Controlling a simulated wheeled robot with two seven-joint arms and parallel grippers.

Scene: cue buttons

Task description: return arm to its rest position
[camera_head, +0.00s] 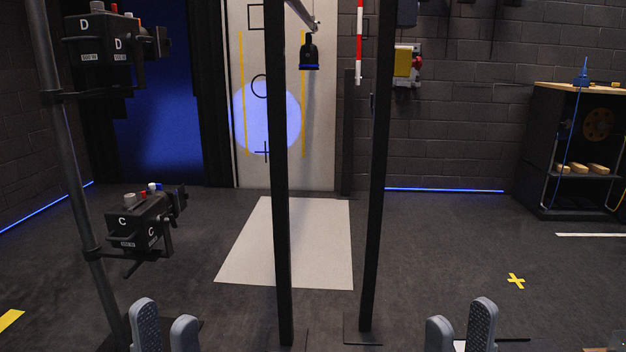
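My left gripper (165,328) shows at the bottom left, with its two grey fingers pointing up and apart and nothing between them. My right gripper (460,328) shows at the bottom right, also with fingers apart; a small white patch lies behind its gap. Both arms are otherwise below the picture edge. A black box marked C (140,218), with small coloured buttons on top, is clamped low on a stand at the left, above and apart from my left gripper. A similar box marked D (105,40) is higher up on the same stand.
The stand's pole (62,140) rises at the left. Two black uprights (281,220) (372,220) stand between my grippers, with a lamp (310,52) hanging near them. A pale floor mat (320,245) lies behind. A shelf unit (540,160) stands far right. Floor around the yellow cross (516,281) is clear.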

